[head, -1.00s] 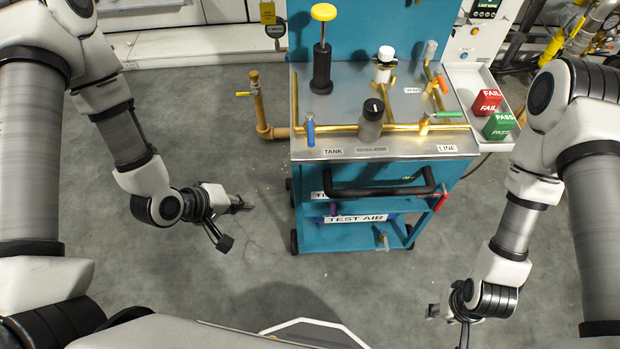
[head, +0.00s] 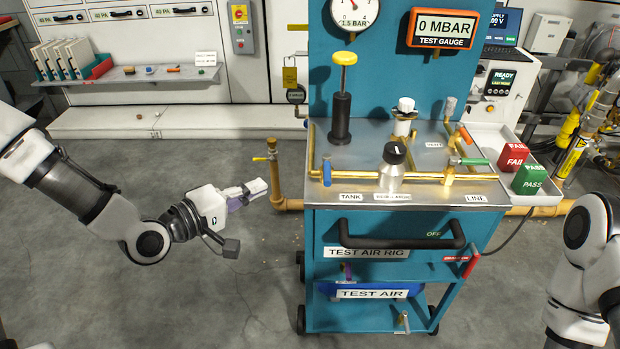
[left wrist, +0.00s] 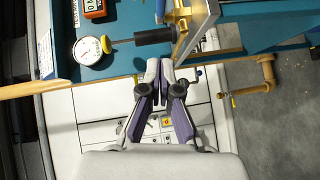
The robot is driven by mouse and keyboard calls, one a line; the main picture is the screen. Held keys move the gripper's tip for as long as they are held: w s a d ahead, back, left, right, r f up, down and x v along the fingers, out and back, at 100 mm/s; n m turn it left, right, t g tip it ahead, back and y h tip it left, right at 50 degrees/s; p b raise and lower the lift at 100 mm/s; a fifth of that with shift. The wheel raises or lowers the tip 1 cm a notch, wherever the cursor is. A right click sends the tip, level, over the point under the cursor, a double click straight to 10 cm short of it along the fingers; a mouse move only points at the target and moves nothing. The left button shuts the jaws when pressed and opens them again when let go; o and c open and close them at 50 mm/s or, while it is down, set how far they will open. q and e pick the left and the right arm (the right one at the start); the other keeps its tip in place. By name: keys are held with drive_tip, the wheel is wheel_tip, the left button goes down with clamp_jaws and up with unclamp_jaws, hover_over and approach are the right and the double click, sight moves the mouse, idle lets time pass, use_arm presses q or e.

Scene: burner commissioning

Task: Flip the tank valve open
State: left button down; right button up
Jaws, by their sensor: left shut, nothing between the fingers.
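The tank valve has a blue lever (head: 327,172) that stands upright at the left end of the brass pipe on the rig's steel top, above the TANK label (head: 351,197). My left gripper (head: 258,188) is shut and empty. It is to the left of the rig, apart from the lever, pointing right towards it. In the left wrist view the closed fingers (left wrist: 167,68) have nothing between them. My right arm shows at the right edge of the head view, but its gripper is out of view.
A brass standpipe (head: 273,172) rises between my left gripper and the rig. The black-and-yellow pump (head: 341,110) and the regulator (head: 392,166) stand near the lever. A black handle bar (head: 400,242) crosses the rig's front. The floor on the left is clear.

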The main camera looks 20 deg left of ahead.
use_arm(q)
drive_tip(key=b, duration=0.1)
hover_over(310, 201)
drive_tip(key=a, duration=0.4)
drive_tip(key=f, duration=0.1)
drive_tip(key=shift+d+f, duration=0.25)
drive_tip(key=shift+d, duration=0.8)
drive_tip(key=shift+d+f, duration=0.25)
drive_tip(key=shift+d, duration=0.8)
drive_tip(key=shift+a, duration=0.1)
